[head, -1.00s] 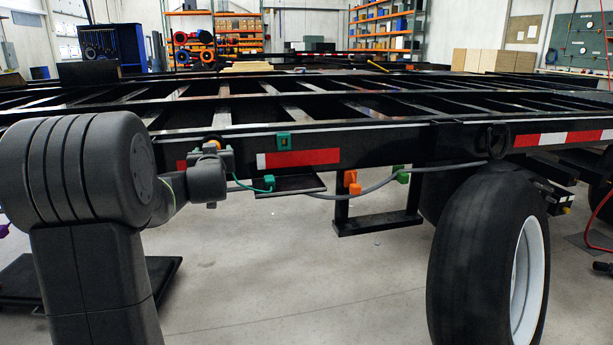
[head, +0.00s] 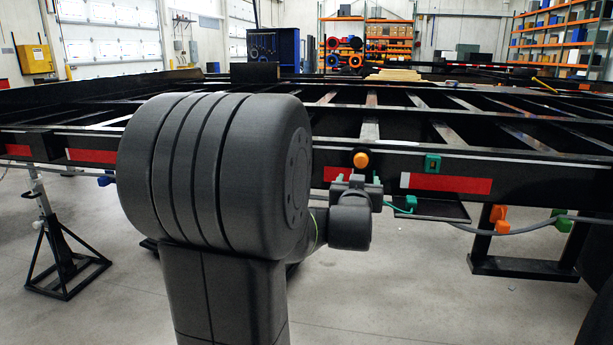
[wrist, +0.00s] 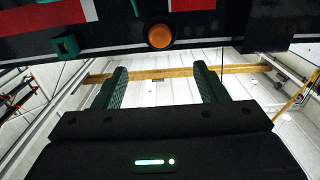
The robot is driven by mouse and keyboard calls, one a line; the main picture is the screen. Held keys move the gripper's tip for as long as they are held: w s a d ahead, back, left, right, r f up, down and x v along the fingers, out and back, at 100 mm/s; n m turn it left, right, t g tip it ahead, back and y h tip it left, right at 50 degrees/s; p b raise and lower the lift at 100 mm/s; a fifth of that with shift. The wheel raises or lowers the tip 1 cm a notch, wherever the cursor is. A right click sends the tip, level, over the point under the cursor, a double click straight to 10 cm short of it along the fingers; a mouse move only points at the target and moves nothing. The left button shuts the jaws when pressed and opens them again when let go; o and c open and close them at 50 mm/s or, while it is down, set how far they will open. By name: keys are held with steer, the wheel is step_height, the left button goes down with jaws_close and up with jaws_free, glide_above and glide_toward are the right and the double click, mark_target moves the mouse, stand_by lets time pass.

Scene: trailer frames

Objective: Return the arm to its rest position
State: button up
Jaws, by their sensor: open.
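My arm (head: 215,170) stands large in the left and middle of the head view, bent toward the black trailer frame (head: 540,165). My gripper (head: 360,180) is in front of the trailer's side rail, just below an orange round lamp (head: 361,160). In the wrist view, my gripper (wrist: 163,85) has its two green fingers wide apart with nothing between them. The orange lamp (wrist: 159,36) and a green block (wrist: 66,45) on the rail show beyond the fingertips, apart from them.
A black jack stand (head: 62,262) is at the left. Bare floor (head: 400,290) lies in front of the trailer.

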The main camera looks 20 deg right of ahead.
mark_target(361, 162)
steer(key=b+x, duration=0.3)
steer(key=x, duration=1)
steer(key=shift+w+d, duration=0.2)
steer(key=shift+w, duration=0.15)
steer(key=shift+s+r, duration=0.1)
